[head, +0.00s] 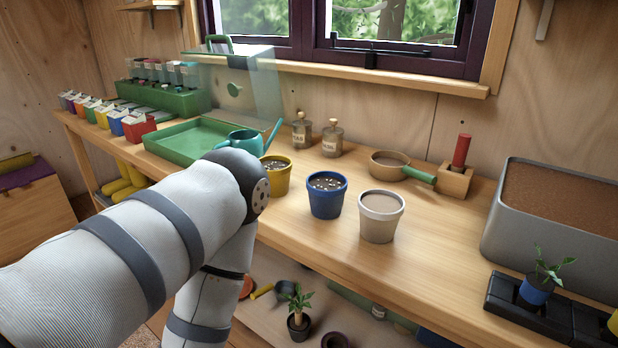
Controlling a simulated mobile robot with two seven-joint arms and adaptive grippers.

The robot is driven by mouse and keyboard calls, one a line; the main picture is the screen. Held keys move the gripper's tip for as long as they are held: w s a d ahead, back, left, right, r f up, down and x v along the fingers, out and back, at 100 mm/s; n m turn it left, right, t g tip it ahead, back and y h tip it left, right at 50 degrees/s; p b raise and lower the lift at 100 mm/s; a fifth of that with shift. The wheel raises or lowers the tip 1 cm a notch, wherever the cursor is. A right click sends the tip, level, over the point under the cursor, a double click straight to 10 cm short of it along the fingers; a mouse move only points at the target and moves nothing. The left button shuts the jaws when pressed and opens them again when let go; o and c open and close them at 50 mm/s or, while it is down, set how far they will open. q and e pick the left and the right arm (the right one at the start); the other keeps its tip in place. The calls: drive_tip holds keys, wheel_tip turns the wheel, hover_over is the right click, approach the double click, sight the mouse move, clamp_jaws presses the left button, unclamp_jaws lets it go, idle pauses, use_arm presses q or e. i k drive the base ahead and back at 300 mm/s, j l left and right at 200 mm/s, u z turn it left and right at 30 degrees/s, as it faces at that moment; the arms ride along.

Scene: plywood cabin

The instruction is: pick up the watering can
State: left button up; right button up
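A teal watering can (243,141) with a spout pointing up to the right stands on the bench at the right end of the green tray (181,139). My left arm's elbow is in front of the can and hides its lower part, so I cannot tell whether it rests in the tray or beside it. The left forearm bends down in front of the bench and its gripper is out of frame. My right gripper does not show.
Yellow (276,176), blue (327,195) and white (381,216) pots stand on the bench right of the can. Behind are two small bottles (332,139) and a sieve (390,166). A clear lid (240,85) rises behind the tray. A grey soil bin (556,218) is at right.

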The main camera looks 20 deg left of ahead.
sight(250, 140)
drive_tip(key=j+z, duration=0.2)
drive_tip(key=j, duration=1.65)
drive_tip(key=i, duration=0.05)
